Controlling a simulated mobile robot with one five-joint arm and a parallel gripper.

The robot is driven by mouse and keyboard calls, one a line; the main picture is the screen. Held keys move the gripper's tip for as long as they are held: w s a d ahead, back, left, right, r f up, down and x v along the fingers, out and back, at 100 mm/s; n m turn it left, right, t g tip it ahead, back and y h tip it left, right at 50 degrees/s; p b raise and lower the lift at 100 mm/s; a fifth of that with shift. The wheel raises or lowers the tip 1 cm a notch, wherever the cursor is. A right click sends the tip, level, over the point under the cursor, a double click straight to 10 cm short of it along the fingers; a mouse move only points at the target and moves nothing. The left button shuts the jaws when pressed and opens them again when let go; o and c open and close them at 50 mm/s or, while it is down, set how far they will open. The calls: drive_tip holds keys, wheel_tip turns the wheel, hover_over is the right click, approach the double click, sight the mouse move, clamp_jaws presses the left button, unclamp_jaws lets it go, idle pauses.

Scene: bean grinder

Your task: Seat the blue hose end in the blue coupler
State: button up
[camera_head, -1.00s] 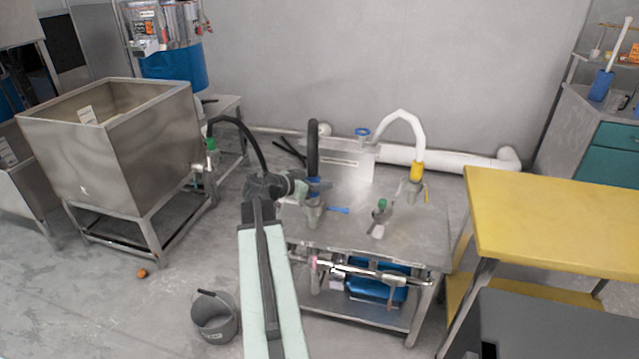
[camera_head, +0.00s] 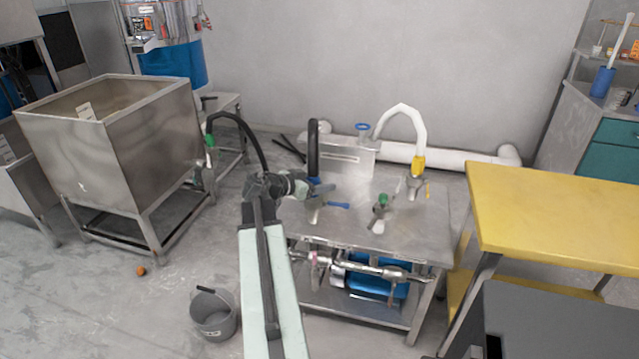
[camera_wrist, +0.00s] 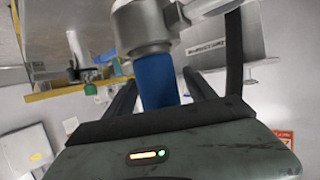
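The black hose (camera_head: 313,150) stands upright over the work table, its blue end (camera_wrist: 157,80) pointing down into the metal body of the blue coupler (camera_wrist: 142,27) in the wrist view, which looks roughly upside down. The coupler (camera_head: 315,212) stands on the table in the head view, with a blue lever (camera_head: 338,206) out to its right. My gripper (camera_wrist: 161,76) has one dark finger on each side of the blue end. A narrow gap shows by the right finger, so it looks open.
A green coupler (camera_head: 381,210) and a yellow hose end (camera_head: 418,166) in its coupler stand to the right on the table (camera_head: 425,235).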

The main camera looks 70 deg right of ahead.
drive_tip(key=p+v, duration=0.2)
drive_tip(key=v, duration=0.5)
drive_tip(key=shift+w+a+r+p, duration=0.15)
drive_tip(key=shift+a+p, duration=0.15)
drive_tip(key=shift+a, duration=0.05)
idle(0.4)
